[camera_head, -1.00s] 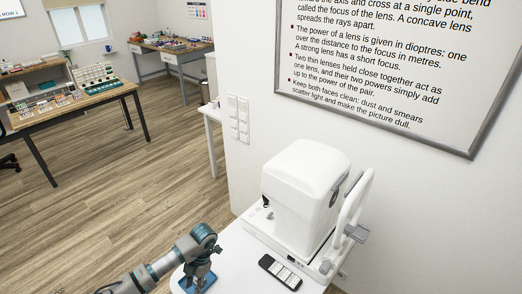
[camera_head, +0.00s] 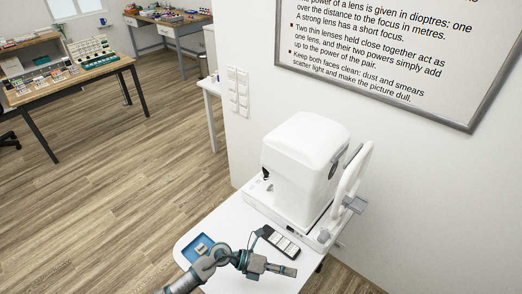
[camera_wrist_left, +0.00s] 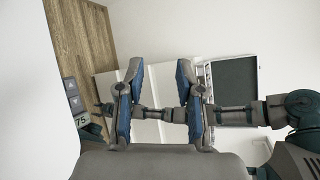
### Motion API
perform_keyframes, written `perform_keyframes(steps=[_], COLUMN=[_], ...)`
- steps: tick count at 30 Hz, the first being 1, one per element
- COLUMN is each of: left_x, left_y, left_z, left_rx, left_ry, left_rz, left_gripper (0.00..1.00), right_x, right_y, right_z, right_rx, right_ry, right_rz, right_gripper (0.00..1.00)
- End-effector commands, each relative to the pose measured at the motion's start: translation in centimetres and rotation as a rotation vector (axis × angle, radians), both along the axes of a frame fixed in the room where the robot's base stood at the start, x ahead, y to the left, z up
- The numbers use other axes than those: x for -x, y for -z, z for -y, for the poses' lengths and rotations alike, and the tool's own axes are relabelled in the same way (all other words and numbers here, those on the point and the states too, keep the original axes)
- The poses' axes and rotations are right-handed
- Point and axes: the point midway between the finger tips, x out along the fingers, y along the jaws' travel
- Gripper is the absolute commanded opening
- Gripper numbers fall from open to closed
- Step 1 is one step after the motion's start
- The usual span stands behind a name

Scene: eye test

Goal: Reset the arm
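My left gripper (camera_head: 284,269) is at the end of the arm coming in from the lower left of the head view, over the front edge of the white table (camera_head: 228,225). Its fingers look small there. In the left wrist view the left gripper (camera_wrist_left: 159,68) is open, its two blue-padded fingers wide apart, with nothing held between them. A grey arm link with a teal joint crosses behind the fingers.
A white eye-test machine (camera_head: 303,165) stands on the table. A black-and-white handset (camera_head: 283,243) and a blue tray (camera_head: 190,250) lie in front. A control panel (camera_wrist_left: 76,108) reads 75. A poster (camera_head: 390,60) hangs right; wooden floor (camera_head: 120,200) is open left.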

Motion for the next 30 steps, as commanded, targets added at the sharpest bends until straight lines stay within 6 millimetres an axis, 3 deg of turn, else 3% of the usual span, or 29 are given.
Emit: perform_keyframes(steps=[2,4,6,8,11,13,15,18,21,24,30], left_x=[-0.7,-2.6,-5.1,-7.1,-9.2,-9.0,-7.5,-3.6,0.7,4.6,11.8], left_y=[-5.1,-8.8,-11.0,-11.3,-8.6,-4.8,-0.6,5.1,9.0,11.6,14.6], left_z=[1.2,0.0,-2.9,-6.4,-13.2,-17.8,-21.5,-25.2,-27.1,-28.0,-28.8], left_rx=[0.290,0.514,0.704,0.840,0.998,1.057,1.069,1.020,0.935,0.839,0.628], left_ry=[-0.185,-0.377,-0.590,-0.782,-1.123,-1.364,-1.586,-1.856,-2.050,-2.189,-2.389], left_rz=[-0.114,-0.234,-0.377,-0.513,-0.763,-0.953,-1.136,-1.372,-1.553,-1.693,-1.910], left_gripper=[0.36,0.36,0.36,0.36,0.36,0.36,0.36,0.36,0.36,0.36,0.36], right_x=[-0.1,-0.1,-0.2,-0.2,-0.2,-0.2,-0.3,-0.3,-0.4,-0.4,-0.4], right_y=[0.0,0.0,0.0,0.0,0.0,0.0,0.0,0.0,0.0,0.0,0.0], right_z=[-0.2,-0.3,-0.3,-0.3,-0.3,-0.3,-0.2,-0.2,-0.1,0.0,0.1], right_rx=[-0.002,-0.003,-0.004,-0.004,-0.003,-0.003,-0.003,-0.002,-0.001,-0.001,0.001], right_ry=[0.001,0.001,0.002,0.002,0.002,0.002,0.002,0.001,0.001,0.001,0.000], right_rz=[0.001,0.001,0.002,0.002,0.003,0.003,0.004,0.005,0.006,0.006,0.006], right_gripper=[0.40,0.40,0.40,0.40,0.40,0.40,0.40,0.40,0.40,0.40,0.40])
